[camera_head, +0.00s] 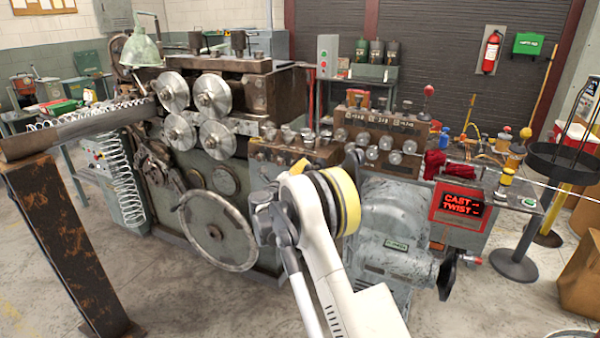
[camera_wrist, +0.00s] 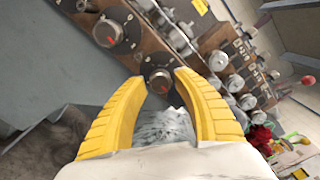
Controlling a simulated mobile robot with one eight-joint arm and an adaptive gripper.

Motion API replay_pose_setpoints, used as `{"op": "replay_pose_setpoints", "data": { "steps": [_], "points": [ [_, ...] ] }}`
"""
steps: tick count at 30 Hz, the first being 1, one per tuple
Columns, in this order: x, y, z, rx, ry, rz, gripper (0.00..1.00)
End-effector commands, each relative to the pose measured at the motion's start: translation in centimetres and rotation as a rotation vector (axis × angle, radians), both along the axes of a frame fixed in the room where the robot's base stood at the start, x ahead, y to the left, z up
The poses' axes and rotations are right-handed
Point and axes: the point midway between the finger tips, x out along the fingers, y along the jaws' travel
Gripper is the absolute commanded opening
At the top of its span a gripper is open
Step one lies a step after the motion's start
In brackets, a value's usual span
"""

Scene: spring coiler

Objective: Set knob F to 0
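My gripper (camera_wrist: 160,82) is open in the wrist view. Its two yellow fingers point at a dark round knob with a red mark (camera_wrist: 160,80), which shows between the fingertips. I cannot tell whether the fingers touch it. A larger dark knob with a red pointer (camera_wrist: 107,32) sits on the same brown panel, up and to the left. No letter is readable, so I cannot tell which knob is F. In the head view my arm hides the fingertips and part of the brown control panel (camera_head: 275,153).
The coiler's large handwheel (camera_head: 217,231) stands left of my arm. A grey motor housing (camera_head: 390,235) is to the right, below the panel. A bank of several silver knobs (camera_wrist: 230,72) lies right of the fingers. A red "CAST TWIST" display (camera_head: 461,205) stands further right.

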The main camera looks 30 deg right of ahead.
Motion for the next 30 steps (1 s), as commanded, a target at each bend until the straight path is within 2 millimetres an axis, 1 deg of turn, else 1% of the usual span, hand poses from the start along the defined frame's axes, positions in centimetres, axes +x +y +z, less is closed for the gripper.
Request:
{"op": "replay_pose_setpoints", "data": {
  "steps": [9, 10, 11, 12, 13, 23, 30],
  "points": [
    [0.23, -0.24, 0.08, 0.0, 0.0, 0.001, 0.35],
    [0.23, -0.24, 0.08, 0.0, 0.0, 0.001, 0.28],
    [0.22, -0.23, 0.08, 0.0, 0.0, 0.001, 0.19],
    [0.22, -0.23, 0.08, 0.0, 0.0, 0.001, 0.07],
    [0.21, -0.24, 0.07, 0.0, 0.0, 0.001, 0.0],
    [0.19, -0.24, 0.06, -0.004, 0.006, 0.0, 0.0],
    [0.18, -0.25, 0.05, -0.05, 0.065, 0.0, 0.0]
  ]
}}
